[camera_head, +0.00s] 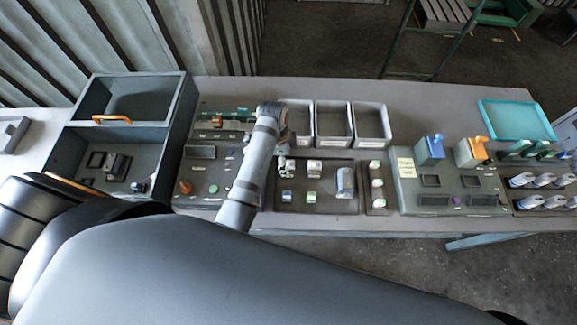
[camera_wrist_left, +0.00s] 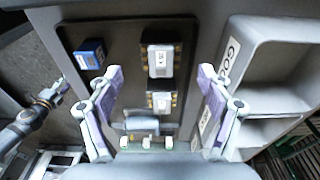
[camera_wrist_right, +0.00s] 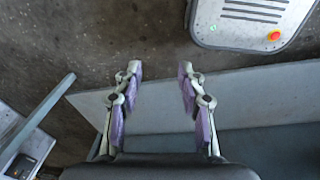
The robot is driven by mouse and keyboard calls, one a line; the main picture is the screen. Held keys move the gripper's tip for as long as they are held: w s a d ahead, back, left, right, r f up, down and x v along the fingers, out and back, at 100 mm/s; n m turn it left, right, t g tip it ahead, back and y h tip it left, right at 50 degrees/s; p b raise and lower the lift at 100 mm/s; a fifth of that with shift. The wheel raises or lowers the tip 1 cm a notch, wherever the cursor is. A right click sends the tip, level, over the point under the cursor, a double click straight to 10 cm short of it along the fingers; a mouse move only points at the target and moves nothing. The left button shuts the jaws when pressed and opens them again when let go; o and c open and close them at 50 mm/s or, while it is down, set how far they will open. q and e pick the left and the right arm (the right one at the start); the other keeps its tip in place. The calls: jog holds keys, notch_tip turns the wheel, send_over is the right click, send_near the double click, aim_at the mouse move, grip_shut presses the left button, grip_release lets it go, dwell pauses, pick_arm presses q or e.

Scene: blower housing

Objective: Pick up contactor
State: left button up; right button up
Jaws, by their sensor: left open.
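Two white-faced blocks with dark bodies and yellowish terminals stand on a dark panel. In the left wrist view the larger one (camera_wrist_left: 161,61) is ahead of my left gripper (camera_wrist_left: 158,80), and the smaller one (camera_wrist_left: 160,101) is between the fingers in the picture. I cannot tell which is the contactor. In the head view the blocks show near my left gripper (camera_head: 284,158), at the panel's back left (camera_head: 286,171) and to its right (camera_head: 314,167). The left gripper is open and touches neither visibly. My right gripper (camera_wrist_right: 157,80) is open and empty.
A blue block (camera_wrist_left: 88,53) and a grey part (camera_head: 345,182) share the panel. A narrow button strip (camera_head: 377,182) is to the right. Grey bins (camera_head: 371,124) stand behind. A divided box (camera_head: 130,96) is at left. Below the right gripper are floor and a pale surface (camera_wrist_right: 250,100).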

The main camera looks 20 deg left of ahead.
aim_at(288, 163)
pick_arm(q)
jog(key=shift+w+d+f, duration=0.1)
jog(key=shift+d+f, duration=0.05)
jog(key=shift+f, duration=0.45)
jog(key=shift+w+d+f, duration=0.1)
jog(key=shift+f, duration=0.45)
notch_tip(288, 163, down, 2)
jog(key=shift+s+d+f, duration=0.1)
jog(key=shift+d, duration=0.05)
jog(key=shift+f, duration=0.2)
jog(key=c, duration=0.9)
jog(key=shift+c, duration=1.3)
pick_arm(e)
jog(key=shift+w+d+r, duration=0.1)
jog(key=shift+w+d, duration=0.05)
jog(key=shift+w, duration=0.5)
pick_arm(q)
jog(key=shift+r, duration=0.15)
